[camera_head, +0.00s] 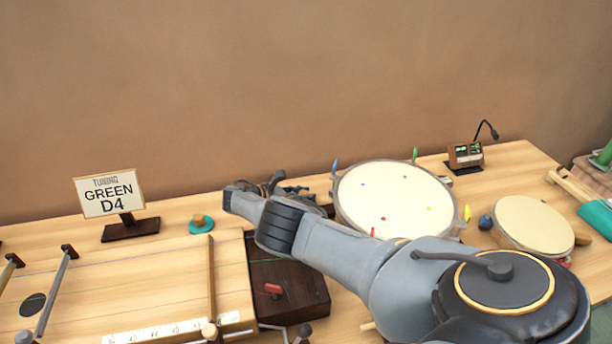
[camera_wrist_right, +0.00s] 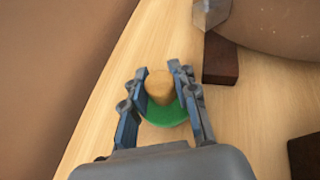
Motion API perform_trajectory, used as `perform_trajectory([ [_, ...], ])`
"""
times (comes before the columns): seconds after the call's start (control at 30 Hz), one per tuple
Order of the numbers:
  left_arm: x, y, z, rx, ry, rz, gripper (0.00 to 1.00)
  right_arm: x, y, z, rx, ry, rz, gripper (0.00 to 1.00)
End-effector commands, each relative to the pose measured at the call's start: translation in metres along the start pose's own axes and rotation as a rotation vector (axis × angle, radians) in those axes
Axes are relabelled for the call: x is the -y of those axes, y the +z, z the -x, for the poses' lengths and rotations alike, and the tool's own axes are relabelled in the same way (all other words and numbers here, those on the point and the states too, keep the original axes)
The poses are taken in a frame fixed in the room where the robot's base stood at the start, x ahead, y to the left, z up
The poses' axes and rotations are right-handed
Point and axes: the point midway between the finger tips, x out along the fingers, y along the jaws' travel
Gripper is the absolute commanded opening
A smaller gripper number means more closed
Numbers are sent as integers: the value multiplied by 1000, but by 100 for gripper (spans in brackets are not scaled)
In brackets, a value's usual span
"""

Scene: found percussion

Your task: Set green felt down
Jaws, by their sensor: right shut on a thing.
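My right gripper (camera_wrist_right: 157,92) is shut on the wooden knob (camera_wrist_right: 160,87) of the green felt (camera_wrist_right: 166,114), a round green pad under the knob. In the head view my right gripper (camera_head: 276,184) is at the back of the table, left of the large drum. My own wrist hides the felt there. Bare table (camera_wrist_right: 112,82) shows around the felt in the wrist view; I cannot tell whether the felt touches it. My left gripper is not in view.
A teal felt (camera_head: 201,227) with a wooden knob lies beside the "GREEN D4" sign (camera_head: 110,193). The large drum (camera_head: 397,196) with coloured pegs stands right of my gripper. A stringed board (camera_head: 130,282) and a dark block (camera_head: 290,290) are in front. A small drum (camera_head: 533,222) stands right.

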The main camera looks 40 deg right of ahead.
Motion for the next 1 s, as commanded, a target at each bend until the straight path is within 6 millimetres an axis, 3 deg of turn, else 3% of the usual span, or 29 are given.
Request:
perform_trajectory([
  [0.23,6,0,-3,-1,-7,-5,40,0,-4,-1,-1,1,0,0],
  [0.27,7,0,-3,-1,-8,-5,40,0,-3,-1,-1,1,0,29],
  [0.37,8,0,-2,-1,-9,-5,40,0,-2,-1,-1,1,0,49],
  [0.77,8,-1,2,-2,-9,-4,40,0,2,1,0,1,0,51],
  [1.0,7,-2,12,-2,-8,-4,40,-1,2,42,-2,5,2,51],
])
